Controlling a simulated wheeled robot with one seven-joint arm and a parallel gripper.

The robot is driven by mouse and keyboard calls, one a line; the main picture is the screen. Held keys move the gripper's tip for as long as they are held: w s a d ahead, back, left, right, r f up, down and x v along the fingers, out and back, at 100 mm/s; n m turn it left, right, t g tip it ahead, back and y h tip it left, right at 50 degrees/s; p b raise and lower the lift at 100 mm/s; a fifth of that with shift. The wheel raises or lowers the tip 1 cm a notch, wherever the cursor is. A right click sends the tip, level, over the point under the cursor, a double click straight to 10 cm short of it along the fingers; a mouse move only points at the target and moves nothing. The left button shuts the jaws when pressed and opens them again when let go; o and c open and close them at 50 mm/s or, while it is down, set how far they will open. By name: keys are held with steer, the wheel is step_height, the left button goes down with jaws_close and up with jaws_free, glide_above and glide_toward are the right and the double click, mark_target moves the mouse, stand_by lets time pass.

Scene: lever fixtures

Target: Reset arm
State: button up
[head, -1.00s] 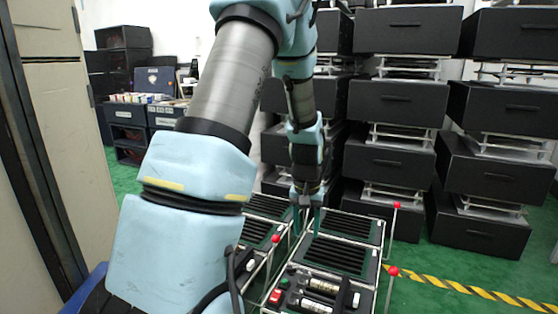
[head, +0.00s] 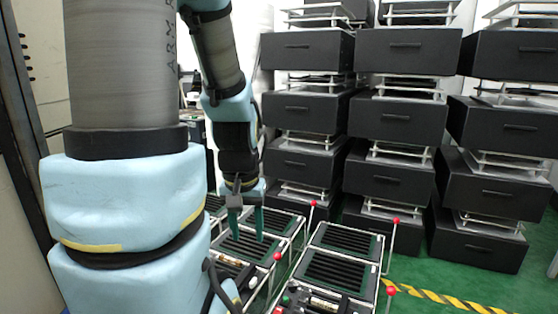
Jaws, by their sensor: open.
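My gripper (head: 246,232) hangs at the end of my blue arm with its two green fingers apart and empty, pointing down. It is above the left lever fixture (head: 246,247), a dark slatted panel in a metal frame; I cannot tell how high above it. A lever with a red knob (head: 277,256) rises at that fixture's near right corner. Another red-knobbed lever (head: 313,204) stands behind. The right lever fixture (head: 338,268) has red-knobbed levers at its right side, one far (head: 396,221) and one near (head: 391,291). My arm hides much of the left.
Stacks of black drawer boxes (head: 390,120) on white racks stand close behind the fixtures. Yellow and black floor tape (head: 440,297) runs at the lower right. Green floor (head: 412,264) is clear to the right of the fixtures. A grey cabinet edge stands at the far left.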

step_height(320, 180, up, 25)
steer(key=p, duration=2.3)
